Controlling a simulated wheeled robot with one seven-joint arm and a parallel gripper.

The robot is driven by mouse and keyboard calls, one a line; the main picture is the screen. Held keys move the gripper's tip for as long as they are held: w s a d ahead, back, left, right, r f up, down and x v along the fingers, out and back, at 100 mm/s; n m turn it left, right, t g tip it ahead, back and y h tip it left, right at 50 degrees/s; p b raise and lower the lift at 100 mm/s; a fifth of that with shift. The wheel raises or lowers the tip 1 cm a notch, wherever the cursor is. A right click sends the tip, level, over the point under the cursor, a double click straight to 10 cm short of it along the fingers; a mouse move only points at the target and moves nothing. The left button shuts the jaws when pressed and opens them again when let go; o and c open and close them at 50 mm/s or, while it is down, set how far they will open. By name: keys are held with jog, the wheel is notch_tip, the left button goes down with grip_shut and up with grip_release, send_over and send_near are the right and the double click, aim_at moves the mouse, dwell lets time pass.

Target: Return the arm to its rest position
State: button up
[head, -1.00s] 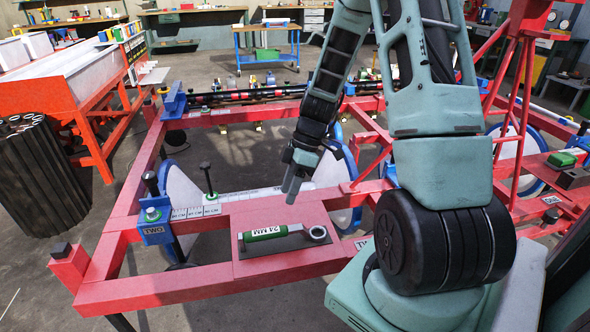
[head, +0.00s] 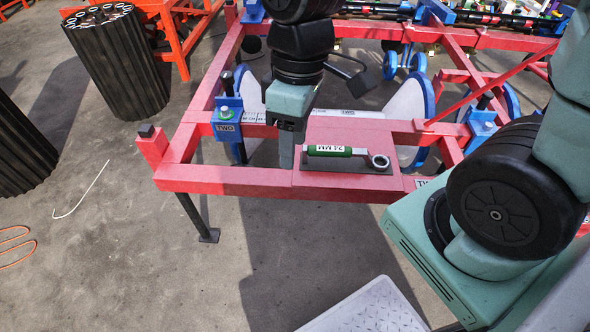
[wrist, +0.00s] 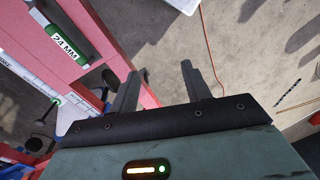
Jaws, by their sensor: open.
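My gripper (head: 286,158) hangs pointing down over the red frame (head: 235,182) in the head view, left of the green-handled wrench. In the wrist view my gripper (wrist: 168,82) shows two fingers apart with nothing between them. The wrench (head: 345,152), marked 24 MM, lies on the dark strip of the red plate (head: 345,128). Its green handle (wrist: 72,42) also shows at the upper left of the wrist view. The fingertips partly overlap the frame in the head view, and I cannot tell whether they touch it.
A blue clamp block (head: 228,125) stands on the frame left of my gripper. Black ribbed bins (head: 115,65) stand at the far left. A pale tray (head: 365,308) sits at the bottom. The grey floor (head: 150,270) front left is mostly clear, with thin cords on it.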

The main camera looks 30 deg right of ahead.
jog(key=s+a+r+t, duration=0.1)
jog(key=s+a, duration=0.3)
jog(key=s, duration=0.3)
notch_tip(320, 180, up, 13)
jog(key=m+p, duration=0.1)
jog(key=p, duration=1.2)
jog(key=shift+h, duration=0.3)
jog(key=shift+r, duration=0.1)
